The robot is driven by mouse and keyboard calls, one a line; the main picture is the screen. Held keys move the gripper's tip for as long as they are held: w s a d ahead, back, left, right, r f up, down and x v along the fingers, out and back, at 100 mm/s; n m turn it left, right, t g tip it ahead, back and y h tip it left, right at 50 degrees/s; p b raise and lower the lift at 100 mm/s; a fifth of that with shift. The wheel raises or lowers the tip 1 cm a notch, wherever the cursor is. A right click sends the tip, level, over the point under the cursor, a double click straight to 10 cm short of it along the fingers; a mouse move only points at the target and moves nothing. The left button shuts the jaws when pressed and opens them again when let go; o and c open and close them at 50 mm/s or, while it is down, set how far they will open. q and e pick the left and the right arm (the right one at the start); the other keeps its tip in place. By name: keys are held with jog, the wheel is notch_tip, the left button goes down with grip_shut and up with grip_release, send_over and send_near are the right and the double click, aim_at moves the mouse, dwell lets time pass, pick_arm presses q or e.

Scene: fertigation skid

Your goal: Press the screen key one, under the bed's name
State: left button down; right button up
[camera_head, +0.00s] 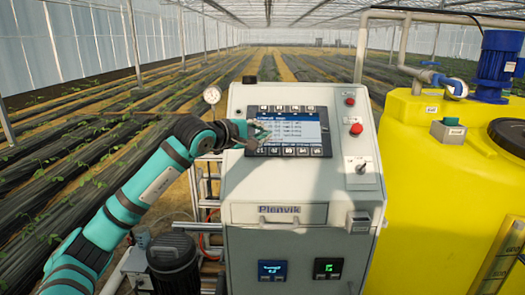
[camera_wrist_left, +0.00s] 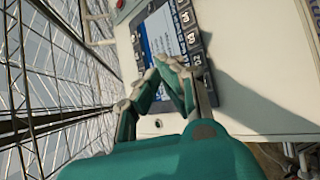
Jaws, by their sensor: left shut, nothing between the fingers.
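The screen (camera_head: 300,130) is a blue and white display in a dark frame on the sloped face of a grey control cabinet. Dark keys (camera_head: 288,151) run in a row below it, and a further row runs above it. Their labels and the screen text are too small to read. My left gripper (camera_head: 262,138) is shut and empty at the screen's left side, covering its lower left part. In the left wrist view the shut fingertips (camera_wrist_left: 170,68) are over or close to the screen (camera_wrist_left: 161,36), beside the keys (camera_wrist_left: 190,28); contact cannot be told. My right gripper is not in view.
Right of the screen are a red button (camera_head: 356,129) and a switch (camera_head: 361,167) on the cabinet (camera_head: 250,185). A gauge (camera_head: 212,95) stands at its left. A yellow tank (camera_head: 430,200) with a blue motor (camera_head: 497,65) fills the right side.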

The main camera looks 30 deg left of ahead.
aim_at(260, 151)
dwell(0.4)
pick_arm(q)
jog(key=w+a+f, duration=0.1)
jog(key=f, duration=0.1)
jog(key=w+a+f+b, duration=0.1)
jog(key=w+f, duration=0.1)
jog(key=w+a+f, duration=0.1)
jog(key=w+f, duration=0.1)
jog(key=shift+f, duration=0.25)
dwell(0.3)
jog(key=shift+w+a+f+b, duration=0.1)
jog(key=shift+f+b, duration=0.05)
jog(key=shift+b, duration=0.2)
dwell(0.8)
jog(key=shift+f, duration=0.1)
jog(key=shift+w+a+f, duration=0.1)
jog(key=shift+w, duration=0.1)
